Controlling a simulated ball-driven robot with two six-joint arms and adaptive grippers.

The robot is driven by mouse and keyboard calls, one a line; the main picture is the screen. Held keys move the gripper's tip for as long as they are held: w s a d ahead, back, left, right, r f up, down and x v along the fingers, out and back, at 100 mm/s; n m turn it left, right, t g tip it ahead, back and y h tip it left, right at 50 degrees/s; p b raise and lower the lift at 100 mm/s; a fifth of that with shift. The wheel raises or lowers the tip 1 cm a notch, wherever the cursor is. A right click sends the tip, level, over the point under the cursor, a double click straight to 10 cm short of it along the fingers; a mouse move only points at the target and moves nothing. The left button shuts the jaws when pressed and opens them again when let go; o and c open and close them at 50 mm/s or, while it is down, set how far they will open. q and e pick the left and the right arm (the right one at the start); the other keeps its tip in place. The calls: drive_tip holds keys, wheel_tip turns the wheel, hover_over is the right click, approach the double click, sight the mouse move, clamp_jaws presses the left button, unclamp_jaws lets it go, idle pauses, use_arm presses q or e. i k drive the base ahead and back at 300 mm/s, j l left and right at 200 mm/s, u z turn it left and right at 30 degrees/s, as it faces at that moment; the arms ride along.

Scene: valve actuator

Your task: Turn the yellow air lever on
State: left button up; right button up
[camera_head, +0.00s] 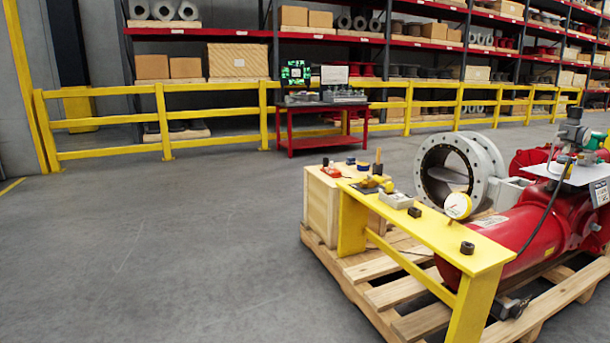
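A yellow bench-like stand (430,232) stands on a wooden pallet at the right. On its far end sits a small brass-coloured fitting with a yellow part (388,186). This may be the yellow air lever, but it is too small to tell its position. A round gauge with a yellow rim (458,205) stands on the same stand. A large red valve actuator (535,222) lies behind the stand, with a grey flanged valve body (482,165) at its left. Neither of my grippers is in view.
A red table (320,127) with screens is farther back, before a yellow railing (215,92) and shelves. The grey floor at left is clear.

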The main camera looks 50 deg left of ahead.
sight(379, 179)
drive_tip(key=u, duration=1.05)
drive_tip(key=i+u, duration=0.15)
drive_tip(key=i, duration=0.5)
